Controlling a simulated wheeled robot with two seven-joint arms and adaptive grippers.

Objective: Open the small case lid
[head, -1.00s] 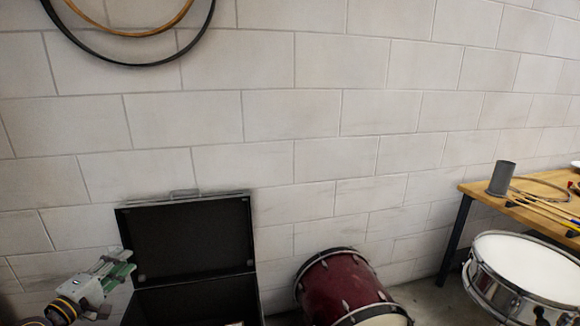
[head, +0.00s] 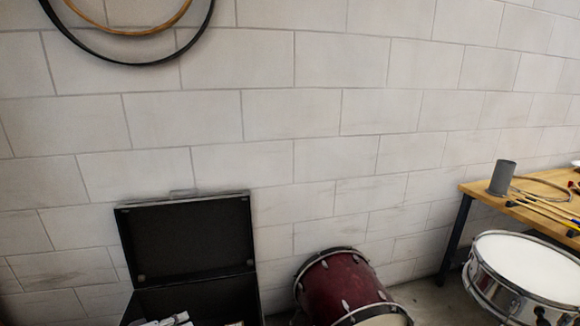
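The small black case (head: 186,241) is at the lower left against the wall. Its lid stands upright, with the dark inside facing me and a handle on its top edge. The case's lower part is cut off by the bottom of the view. A grey-white piece, which looks like part of my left gripper (head: 168,321), shows at the bottom edge in front of the case opening. Its fingers are not clear, and I cannot tell whether it touches the case. My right gripper is not in view.
A dark red drum (head: 336,284) lies on the floor right of the case. A silver snare drum (head: 500,287) stands at the right. Behind it is a wooden bench (head: 475,190) with a grey cup (head: 503,178) and sticks. Hoops (head: 130,63) hang on the wall.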

